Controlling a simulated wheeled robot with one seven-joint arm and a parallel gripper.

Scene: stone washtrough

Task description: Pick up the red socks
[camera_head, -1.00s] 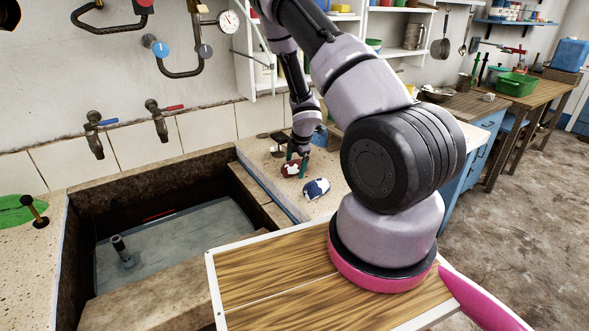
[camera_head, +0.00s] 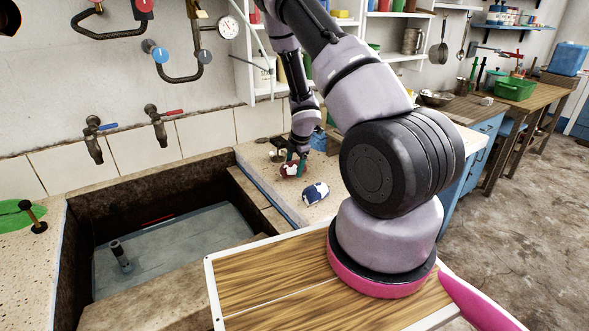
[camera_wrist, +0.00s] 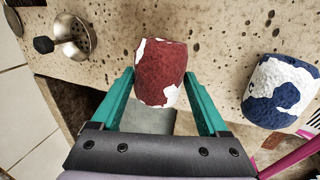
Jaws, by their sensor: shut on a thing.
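The red socks (camera_head: 290,169), a rolled red and white bundle, are at the stone ledge right of the trough. In the wrist view the red socks (camera_wrist: 160,70) sit between the two green fingers. My gripper (camera_head: 297,160) is shut on them, one finger on each side, as the wrist view of the gripper (camera_wrist: 159,76) shows. The bundle is at about ledge height; I cannot tell whether it still touches the stone. In the head view the fingers partly cover it.
A blue and white sock bundle (camera_head: 315,193) lies close by on the ledge, to the right in the wrist view (camera_wrist: 281,92). A metal strainer (camera_wrist: 76,38) lies to the left. The stone trough (camera_head: 165,166) opens left of the ledge.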

